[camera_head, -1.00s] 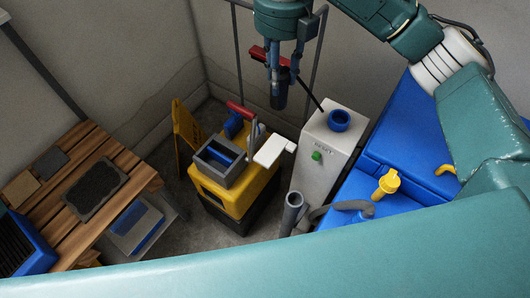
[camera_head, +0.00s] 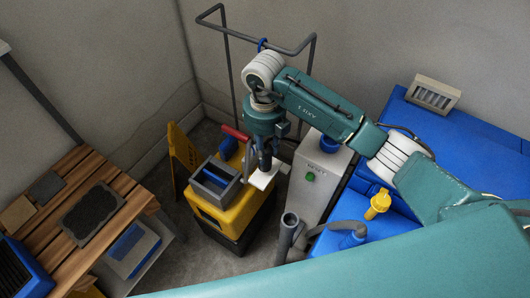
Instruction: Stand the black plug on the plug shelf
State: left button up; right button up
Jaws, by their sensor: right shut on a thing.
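My right gripper (camera_head: 265,155) points down beside the yellow cart and is shut on the black plug (camera_head: 265,165), a small dark cylinder that shows only partly between and below the fingers. The plug is upright, over or at the white plug shelf (camera_head: 261,181). I cannot tell whether it touches the shelf. The shelf is a small white plate at the cart's right side, partly covered by the gripper. My left gripper is not in view.
A yellow cart (camera_head: 230,215) with a grey tray (camera_head: 215,182) and red handle (camera_head: 235,133) stands below. A pale cabinet (camera_head: 318,185) and a grey pipe (camera_head: 289,222) are close on the right. A wooden bench (camera_head: 110,165) is at left.

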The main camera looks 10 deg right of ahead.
notch_tip(320, 180, down, 3)
jog(key=shift+p, duration=0.3)
jog(key=shift+f, duration=0.2)
jog(key=o, duration=1.2)
jog(key=shift+r, duration=0.15)
